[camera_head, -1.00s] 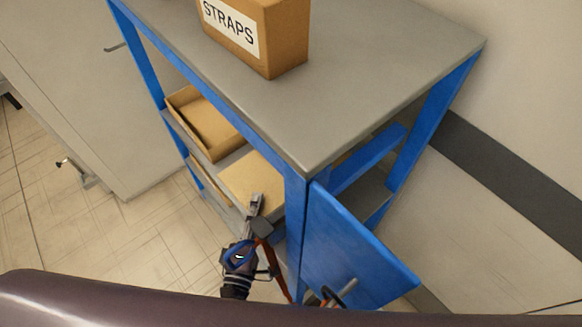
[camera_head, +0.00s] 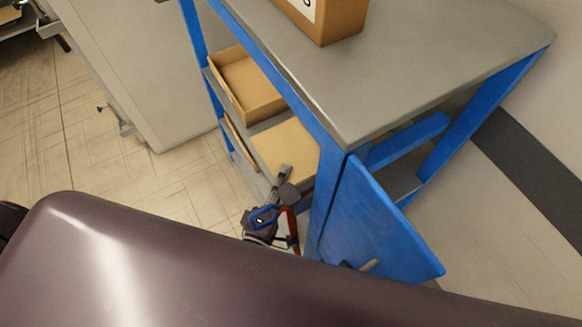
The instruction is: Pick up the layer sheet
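A flat tan sheet (camera_head: 292,146), which looks like the layer sheet, lies on the lower shelf of the blue-framed cabinet. The cabinet's post and worktop hide part of it. My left gripper (camera_head: 283,174) is at the sheet's near edge, its fingers overlapping it in the view. I cannot tell whether the fingers touch the sheet or are closed on it. My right gripper is not in view.
An open cardboard tray (camera_head: 247,85) sits on the shelf above. A blue door (camera_head: 375,225) stands open right of my gripper. A cardboard box (camera_head: 335,25) stands on the grey worktop (camera_head: 430,60). Bare floor (camera_head: 120,165) lies to the left.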

